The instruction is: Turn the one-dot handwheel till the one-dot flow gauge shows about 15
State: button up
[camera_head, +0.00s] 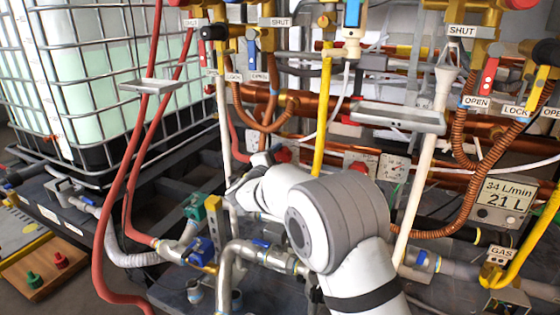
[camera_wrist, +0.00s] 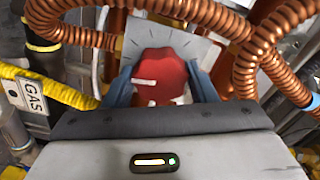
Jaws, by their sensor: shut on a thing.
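A red handwheel (camera_wrist: 163,72) sits between the two blue fingers of my gripper (camera_wrist: 161,88) in the wrist view. The gripper is shut on it. The wheel has a white pointer mark, and a grey plate with dark tick marks (camera_wrist: 190,47) lies behind it. I cannot make out its dots. In the head view my own arm hides the held wheel and most of the gripper. A digital flow gauge (camera_head: 504,196) at the right reads 34 L/min and 21 L. Small dark marks show under its screen, but I cannot tell how many dots they are.
Corrugated copper hoses (camera_wrist: 255,50) arch close around the gripper. A yellow gas hose (camera_wrist: 65,92) with a GAS tag (camera_wrist: 33,97) is at its left. Small dial gauges (camera_head: 393,168) stand behind my arm. A caged tank (camera_head: 90,75) and red hoses (camera_head: 135,165) fill the left.

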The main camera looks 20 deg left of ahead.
jog(key=shift+f, duration=0.15)
jog(key=o, duration=0.7)
jog(key=shift+s, duration=0.1)
jog(key=s+p, duration=0.2)
jog(key=s, duration=0.5)
jog(key=shift+s+a, duration=0.3)
jog(key=shift+s, duration=0.05)
